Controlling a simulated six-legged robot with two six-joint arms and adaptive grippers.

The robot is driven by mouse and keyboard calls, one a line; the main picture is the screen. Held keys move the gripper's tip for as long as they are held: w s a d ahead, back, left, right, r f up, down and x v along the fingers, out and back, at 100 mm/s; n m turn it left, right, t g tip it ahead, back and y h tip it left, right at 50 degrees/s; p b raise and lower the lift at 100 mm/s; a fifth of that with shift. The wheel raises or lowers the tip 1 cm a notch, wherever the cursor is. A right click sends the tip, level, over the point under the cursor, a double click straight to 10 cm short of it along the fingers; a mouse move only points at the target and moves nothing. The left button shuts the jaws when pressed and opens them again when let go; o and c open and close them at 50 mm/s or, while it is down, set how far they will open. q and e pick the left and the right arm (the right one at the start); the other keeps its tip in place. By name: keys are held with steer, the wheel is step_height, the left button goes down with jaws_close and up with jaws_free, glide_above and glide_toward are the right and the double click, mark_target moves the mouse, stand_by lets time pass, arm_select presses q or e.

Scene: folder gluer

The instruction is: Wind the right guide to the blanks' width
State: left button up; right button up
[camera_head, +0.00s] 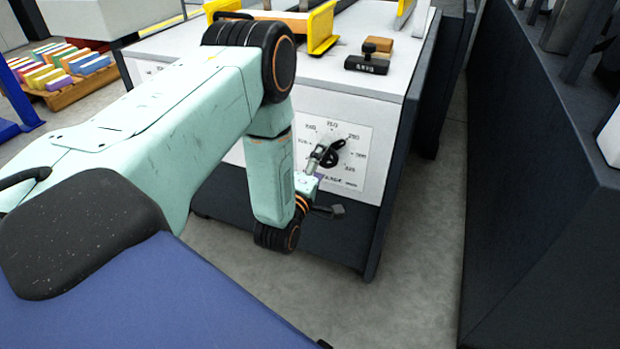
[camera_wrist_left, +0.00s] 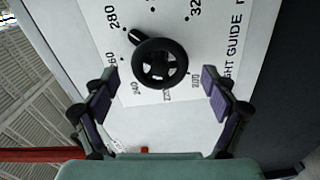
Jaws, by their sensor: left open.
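A round black handwheel (camera_wrist_left: 160,64) with a pointer sits on a white scale plate (camera_head: 350,125) on the machine's front panel. In the left wrist view the plate is marked with numbers and the words "GUIDE" at the right, and the pointer is near 280. My left gripper (camera_wrist_left: 160,88) is open, with its fingers on either side below the wheel and apart from it. In the head view the left gripper (camera_head: 322,156) is at the dial and partly covers it. Yellow guides (camera_head: 320,28) stand on the machine top. My right gripper is not in view.
A black block (camera_head: 367,65) with a label and a knob lies on the machine top beside a tan block (camera_head: 379,45). A large dark machine (camera_head: 540,150) stands to the right across a floor aisle (camera_head: 425,240). Coloured boxes (camera_head: 60,70) lie on a pallet at far left.

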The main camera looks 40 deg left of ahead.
mark_target(325, 156)
arm_select(q)
steer(key=v, duration=0.8)
steer(key=shift+s, duration=0.3)
steer(key=shift+w, duration=0.1)
steer(key=x, duration=1.2)
steer(key=shift+d, duration=0.15)
